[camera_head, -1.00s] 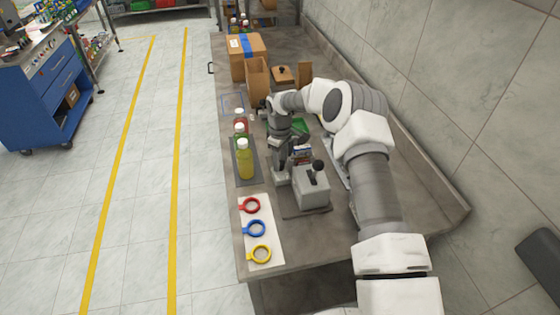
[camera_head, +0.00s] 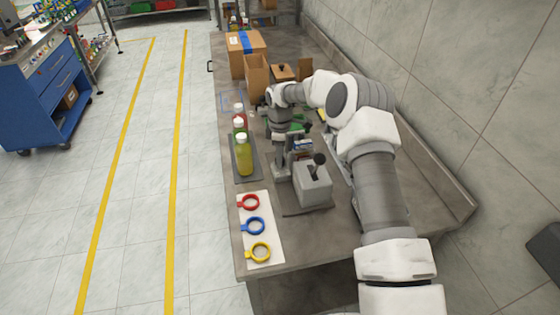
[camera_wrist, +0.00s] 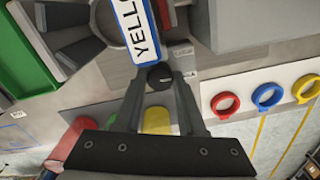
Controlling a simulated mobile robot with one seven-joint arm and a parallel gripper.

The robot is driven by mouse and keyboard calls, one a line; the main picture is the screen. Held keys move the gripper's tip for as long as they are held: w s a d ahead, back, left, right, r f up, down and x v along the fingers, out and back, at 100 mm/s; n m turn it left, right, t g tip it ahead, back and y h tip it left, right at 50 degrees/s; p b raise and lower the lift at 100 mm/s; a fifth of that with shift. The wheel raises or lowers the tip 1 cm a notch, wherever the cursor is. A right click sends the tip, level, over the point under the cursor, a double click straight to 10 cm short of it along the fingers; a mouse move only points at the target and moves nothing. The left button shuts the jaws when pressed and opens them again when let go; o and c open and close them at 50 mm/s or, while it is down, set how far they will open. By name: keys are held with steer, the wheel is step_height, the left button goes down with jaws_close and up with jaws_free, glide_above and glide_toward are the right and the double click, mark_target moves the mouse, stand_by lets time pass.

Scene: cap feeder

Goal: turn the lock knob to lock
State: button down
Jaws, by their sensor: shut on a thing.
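The lock knob, a small black round knob (camera_wrist: 160,76), shows in the wrist view between my fingertips. My gripper (camera_wrist: 158,84) is shut on it. In the head view my gripper (camera_head: 283,150) points down at the grey feeder (camera_head: 281,172), just left of a grey box (camera_head: 314,188) with a black-ball lever (camera_head: 318,160). The knob cannot be made out there. In the wrist view a white plate with a blue border (camera_wrist: 143,30) reads "YELL", the rest cut off, beside the knob. I cannot tell from the knob's face which way it is turned.
Bottles, one yellow (camera_head: 244,157), stand on a dark mat left of my gripper. Red (camera_head: 249,202), blue (camera_head: 254,225) and yellow (camera_head: 259,252) rings lie on a white sheet in front. Cardboard boxes (camera_head: 256,77) stand behind. The wall is close on the right.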

steer(key=n+b, duration=0.1)
steer(key=n, duration=0.2)
steer(key=shift+n, duration=0.3)
steer(key=shift+n+b, duration=0.35)
steer(key=shift+n, duration=1.25)
steer(key=c, duration=0.5)
jaws_free()
steer(key=shift+r, duration=0.1)
step_height(320, 180, up, 17)
steer(key=shift+r, duration=0.15)
